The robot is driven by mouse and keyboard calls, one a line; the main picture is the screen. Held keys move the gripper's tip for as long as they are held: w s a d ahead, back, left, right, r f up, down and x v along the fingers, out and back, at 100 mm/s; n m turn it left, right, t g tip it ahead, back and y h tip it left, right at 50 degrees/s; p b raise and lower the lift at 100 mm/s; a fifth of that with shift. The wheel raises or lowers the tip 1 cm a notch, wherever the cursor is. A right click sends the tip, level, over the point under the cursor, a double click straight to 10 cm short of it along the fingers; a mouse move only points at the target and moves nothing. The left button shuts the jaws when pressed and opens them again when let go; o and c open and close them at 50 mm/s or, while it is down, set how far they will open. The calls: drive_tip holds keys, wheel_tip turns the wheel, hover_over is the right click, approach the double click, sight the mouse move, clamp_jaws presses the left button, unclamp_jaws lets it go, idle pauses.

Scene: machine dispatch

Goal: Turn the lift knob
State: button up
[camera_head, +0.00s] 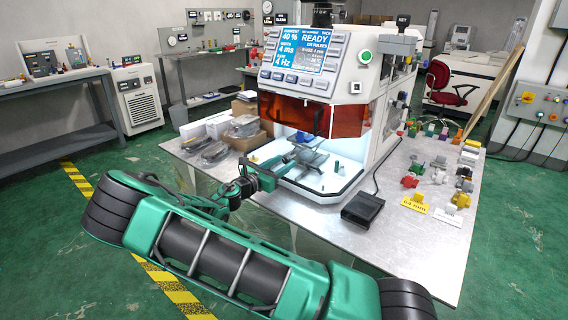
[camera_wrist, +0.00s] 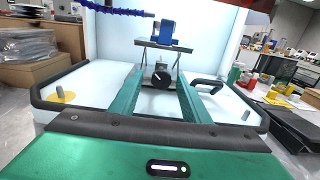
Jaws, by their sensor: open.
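The lift is a small jack stand with a grey top plate (camera_wrist: 163,46) inside the lit chamber of the white machine (camera_head: 300,75). Its round black lift knob (camera_wrist: 162,77) has a white pointer line and faces my wrist camera. My gripper (camera_wrist: 160,82) is open, with one green finger on each side of the knob. I cannot tell whether either finger touches it. A blue block (camera_wrist: 163,34) stands on the lift's plate. In the head view, my gripper (camera_head: 285,162) reaches through the machine's open front to the lift (camera_head: 311,157); the knob is too small to tell there.
The orange shield (camera_head: 290,113) hangs above the opening. A black handle (camera_wrist: 207,83) lies right of my fingers, and a yellow-based post (camera_wrist: 60,94) stands left. A black pedal box (camera_head: 362,208), coloured parts and packages (camera_head: 214,148) sit on the table.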

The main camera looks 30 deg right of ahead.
sight(290, 158)
drive_tip(key=shift+x, duration=1.15)
drive_tip(key=c, duration=1)
drive_tip(key=shift+c, duration=0.2)
drive_tip(key=shift+m, duration=0.3)
drive_tip(key=m, duration=0.4)
drive_tip(key=shift+a+m, duration=0.1)
drive_tip(key=shift+m, duration=2.2)
